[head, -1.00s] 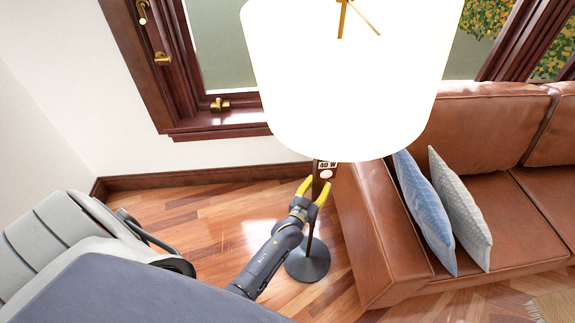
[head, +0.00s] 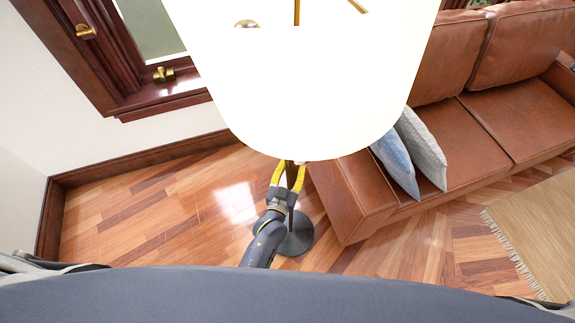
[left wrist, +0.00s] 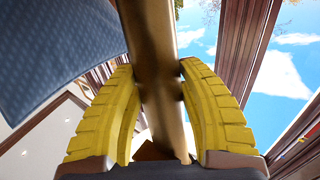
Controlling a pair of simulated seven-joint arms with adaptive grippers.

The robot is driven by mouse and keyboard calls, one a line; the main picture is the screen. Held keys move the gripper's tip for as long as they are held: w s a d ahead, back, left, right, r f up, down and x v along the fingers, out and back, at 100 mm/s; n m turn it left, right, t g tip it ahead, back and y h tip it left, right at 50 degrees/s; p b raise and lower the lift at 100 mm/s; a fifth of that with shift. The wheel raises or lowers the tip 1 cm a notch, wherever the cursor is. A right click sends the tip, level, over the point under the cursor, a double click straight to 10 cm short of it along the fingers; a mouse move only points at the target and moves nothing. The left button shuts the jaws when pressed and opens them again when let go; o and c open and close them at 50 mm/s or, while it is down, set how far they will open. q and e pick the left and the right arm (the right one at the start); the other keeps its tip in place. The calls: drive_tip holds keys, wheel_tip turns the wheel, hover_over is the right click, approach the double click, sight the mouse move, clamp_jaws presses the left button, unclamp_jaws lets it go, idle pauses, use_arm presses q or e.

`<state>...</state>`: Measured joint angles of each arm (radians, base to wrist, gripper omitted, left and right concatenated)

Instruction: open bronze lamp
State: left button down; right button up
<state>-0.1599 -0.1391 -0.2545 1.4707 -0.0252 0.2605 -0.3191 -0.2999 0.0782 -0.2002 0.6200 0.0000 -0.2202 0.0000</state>
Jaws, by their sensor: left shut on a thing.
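The floor lamp has a large, bright white shade (head: 310,85) that fills the top middle of the head view. Its dark round base (head: 297,241) stands on the wood floor. My left gripper (head: 290,171), with yellow fingers, is at the lamp's pole just under the shade. In the left wrist view the bronze pole (left wrist: 152,45) runs between the two yellow fingers of the left gripper (left wrist: 155,75), which is shut on it. The upper part of the pole is hidden by the shade in the head view. My right gripper is not in view.
A brown leather sofa (head: 520,115) stands right of the lamp, with a blue pillow (head: 397,163) and a grey pillow (head: 424,150). A wood-framed window (head: 150,35) is behind at left. A beige rug (head: 525,215) lies at right. Floor left of the lamp is clear.

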use_arm(q)
drive_tip(key=shift+d+f, duration=0.1)
drive_tip(key=shift+d, duration=0.05)
drive_tip(key=c, duration=0.7)
unclamp_jaws()
drive_tip(key=shift+c, duration=0.2)
drive_tip(key=v, duration=1.2)
